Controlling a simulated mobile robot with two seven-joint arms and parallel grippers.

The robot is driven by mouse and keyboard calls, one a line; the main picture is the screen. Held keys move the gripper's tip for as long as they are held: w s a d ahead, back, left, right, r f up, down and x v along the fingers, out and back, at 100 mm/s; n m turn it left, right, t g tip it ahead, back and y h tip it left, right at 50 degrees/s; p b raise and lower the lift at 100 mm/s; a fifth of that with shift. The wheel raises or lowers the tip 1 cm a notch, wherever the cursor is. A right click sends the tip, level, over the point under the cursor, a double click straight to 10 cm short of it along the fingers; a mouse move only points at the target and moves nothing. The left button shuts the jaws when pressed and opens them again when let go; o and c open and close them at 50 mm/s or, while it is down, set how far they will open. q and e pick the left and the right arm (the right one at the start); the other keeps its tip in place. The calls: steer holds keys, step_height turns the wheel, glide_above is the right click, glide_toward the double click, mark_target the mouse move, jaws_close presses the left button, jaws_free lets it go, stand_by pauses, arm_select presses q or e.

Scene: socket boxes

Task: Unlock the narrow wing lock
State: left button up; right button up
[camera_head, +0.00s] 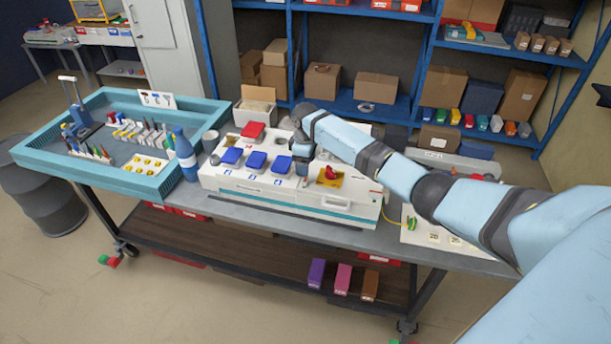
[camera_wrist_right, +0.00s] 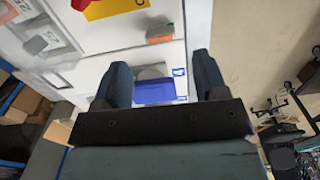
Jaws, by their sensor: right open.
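The white socket box (camera_head: 236,190) stands on the bench in the middle of the head view. A red wing-shaped knob (camera_head: 330,173) sits on a yellow plate on its right part; the plate (camera_wrist_right: 112,8) also shows at the top of the wrist view. I cannot tell which part is the narrow wing lock. Several blue square covers (camera_head: 256,161) are in a row left of my gripper. My right gripper (camera_head: 302,165) is open above the box, left of the red knob. In the wrist view a blue cover (camera_wrist_right: 154,92) shows between its fingers, apart from them.
A blue-rimmed tray (camera_head: 100,170) with small tools stands at the left. Shelves with cartons (camera_head: 375,87) are behind. A white board (camera_head: 415,232) lies at the right.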

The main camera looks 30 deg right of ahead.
step_height(320, 180, up, 8)
steer(key=b, duration=0.1)
steer(key=shift+f, duration=0.15)
stand_by(0.4)
